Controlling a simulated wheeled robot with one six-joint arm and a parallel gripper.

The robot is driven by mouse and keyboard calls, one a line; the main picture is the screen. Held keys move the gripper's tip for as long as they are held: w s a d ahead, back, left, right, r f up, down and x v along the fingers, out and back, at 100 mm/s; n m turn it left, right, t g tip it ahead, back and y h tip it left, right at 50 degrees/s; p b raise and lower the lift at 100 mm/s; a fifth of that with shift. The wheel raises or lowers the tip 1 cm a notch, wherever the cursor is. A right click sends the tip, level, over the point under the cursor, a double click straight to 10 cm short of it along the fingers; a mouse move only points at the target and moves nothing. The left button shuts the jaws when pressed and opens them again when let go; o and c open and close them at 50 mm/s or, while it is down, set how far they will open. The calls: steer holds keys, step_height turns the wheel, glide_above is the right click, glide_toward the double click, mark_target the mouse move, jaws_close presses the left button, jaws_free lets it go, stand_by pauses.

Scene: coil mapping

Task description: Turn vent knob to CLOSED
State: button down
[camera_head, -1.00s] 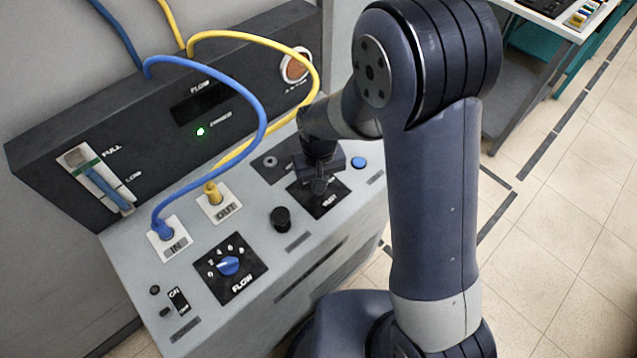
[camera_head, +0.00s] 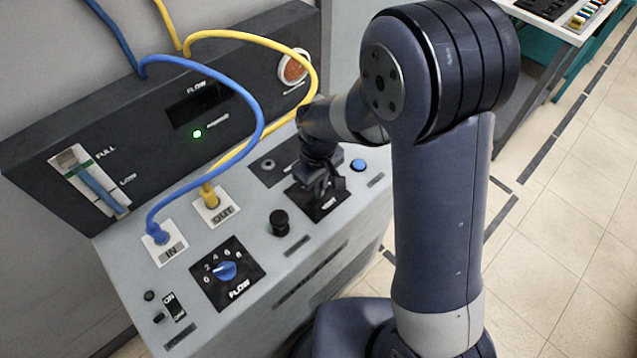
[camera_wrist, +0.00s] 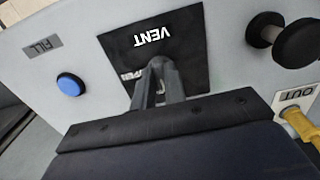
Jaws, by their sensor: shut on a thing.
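The black vent plate (camera_head: 328,211) lies on the sloping top of the grey unit, and its word VENT reads upside down in the wrist view (camera_wrist: 188,62). My gripper (camera_head: 320,192) reaches down over this plate. In the wrist view my gripper's fingers (camera_wrist: 158,72) are close together, shut on the vent knob, of which only a small grey part (camera_wrist: 156,62) shows between the tips. Part of a label, perhaps OPEN, shows beside the fingers. The knob's pointer and the CLOSED mark are hidden, so its setting cannot be told.
A blue button (camera_head: 358,165) and a black knob (camera_head: 279,222) flank the plate. A blue flow knob (camera_head: 225,271) is nearer. Blue (camera_head: 262,112) and yellow (camera_head: 314,70) hoses arch over the panel left of my arm. Open floor (camera_head: 560,230) lies right.

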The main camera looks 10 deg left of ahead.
steer(key=c, duration=1.5)
jaws_free()
steer(key=shift+o, duration=0.2)
step_height(320, 180, up, 11)
steer(key=shift+f, duration=0.15)
step_height(320, 180, down, 11)
steer(key=shift+r, duration=0.15)
